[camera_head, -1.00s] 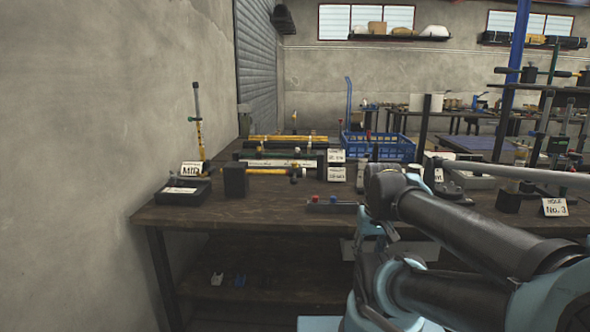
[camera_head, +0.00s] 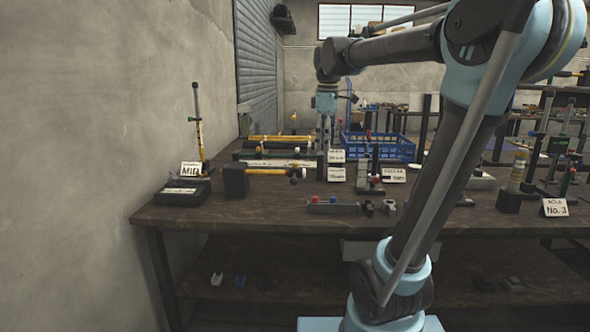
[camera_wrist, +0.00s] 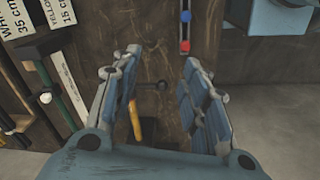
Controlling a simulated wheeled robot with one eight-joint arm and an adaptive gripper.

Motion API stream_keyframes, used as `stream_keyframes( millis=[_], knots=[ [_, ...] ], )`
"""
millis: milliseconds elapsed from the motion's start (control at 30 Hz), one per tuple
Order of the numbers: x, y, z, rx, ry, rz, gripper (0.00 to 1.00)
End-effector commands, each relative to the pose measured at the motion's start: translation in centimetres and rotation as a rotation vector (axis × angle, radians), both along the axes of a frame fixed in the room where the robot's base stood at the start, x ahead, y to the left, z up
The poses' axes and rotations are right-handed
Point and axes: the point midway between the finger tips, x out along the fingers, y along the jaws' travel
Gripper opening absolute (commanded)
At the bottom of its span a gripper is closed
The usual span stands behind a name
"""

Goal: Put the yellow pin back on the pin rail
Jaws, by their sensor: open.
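The pin rail is a low dark rail (camera_head: 345,208) near the table's front, with a red and a blue pin at its left end. It also shows in the wrist view (camera_wrist: 184,32), beyond my right finger. I cannot make out a separate yellow pin with certainty. A yellow rod (camera_head: 266,171) reaches right from a black block; a yellow piece (camera_wrist: 134,122) shows beside my left finger in the wrist view. My gripper (camera_wrist: 162,62) points down, open, with nothing held between its fingers. In the head view my gripper (camera_head: 326,140) is above the table behind the rail.
A black tray (camera_head: 183,196) with a MID card stands at the left. Label cards and small presses stand to the right. The front left of the table is clear.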

Motion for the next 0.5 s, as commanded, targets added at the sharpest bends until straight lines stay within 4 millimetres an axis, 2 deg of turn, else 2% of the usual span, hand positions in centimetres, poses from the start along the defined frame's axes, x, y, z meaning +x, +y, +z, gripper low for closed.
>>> stream_keyframes(
  millis=[100,300,500],
  knots=[
    [2.9,2.6,2.5,-0.011,0.013,0.151,0.41],
    [6.8,6.7,5.6,-0.025,0.034,0.388,0.41],
    [8.9,9.2,7.1,-0.034,0.047,0.529,0.41]
  ],
)
